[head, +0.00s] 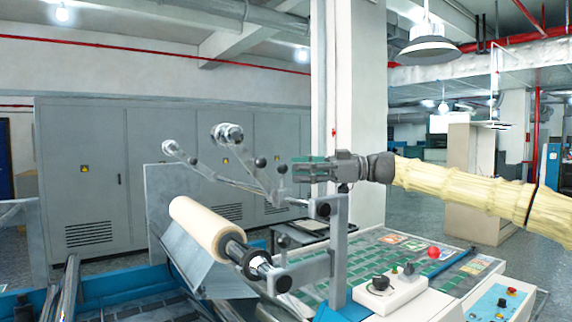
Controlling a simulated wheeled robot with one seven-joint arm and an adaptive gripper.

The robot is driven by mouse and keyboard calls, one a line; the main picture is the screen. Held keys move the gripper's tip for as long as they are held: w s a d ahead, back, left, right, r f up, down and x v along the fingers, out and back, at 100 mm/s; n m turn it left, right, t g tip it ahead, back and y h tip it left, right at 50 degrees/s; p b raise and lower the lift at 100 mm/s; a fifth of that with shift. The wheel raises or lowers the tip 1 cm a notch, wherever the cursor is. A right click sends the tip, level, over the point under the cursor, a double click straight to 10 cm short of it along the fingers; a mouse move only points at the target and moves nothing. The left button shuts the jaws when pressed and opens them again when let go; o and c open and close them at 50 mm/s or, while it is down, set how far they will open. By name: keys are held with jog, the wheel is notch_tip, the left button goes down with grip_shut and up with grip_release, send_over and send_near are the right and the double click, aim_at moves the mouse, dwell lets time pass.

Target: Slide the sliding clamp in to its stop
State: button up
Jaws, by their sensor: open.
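A cream film roll (200,226) sits on a shaft that points toward the lower right. A dark ring-shaped collar (257,264) is on the shaft's near end, apart from the roll, with a bare stretch of shaft between them. This collar looks like the sliding clamp, but I cannot be certain. My gripper (298,170) is open and empty, with its green-padded fingers pointing left. In the picture it is above and to the right of the roll and collar, touching neither. The far end of the shaft is hidden behind the roll.
A grey bracket (338,255) with black knobs stands below my gripper. Thin rods with black balls and silver rollers (228,133) rise left of my gripper. Grey cabinets (150,170) stand behind.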

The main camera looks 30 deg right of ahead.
aim_at(285, 166)
jog(key=a, duration=0.1)
jog(key=a+p, duration=0.1)
jog(key=w+a, duration=0.1)
jog(key=shift+a+r, duration=0.35)
jog(key=shift+a, duration=0.05)
jog(key=shift+s+a+p, duration=0.1)
jog(key=shift+a+p, duration=0.25)
jog(key=shift+w+a, duration=0.2)
jog(key=shift+a, duration=0.1)
jog(key=shift+w+f, duration=0.2)
jog(key=shift+w, duration=0.1)
jog(key=shift+w+d+f, duration=0.1)
jog(key=shift+w, duration=0.05)
jog(key=shift+s+d, duration=0.25)
jog(key=shift+d, duration=0.05)
jog(key=shift+c, duration=1.3)
jog(key=shift+w+a, duration=0.1)
jog(key=shift+a, duration=0.05)
grip_shut()
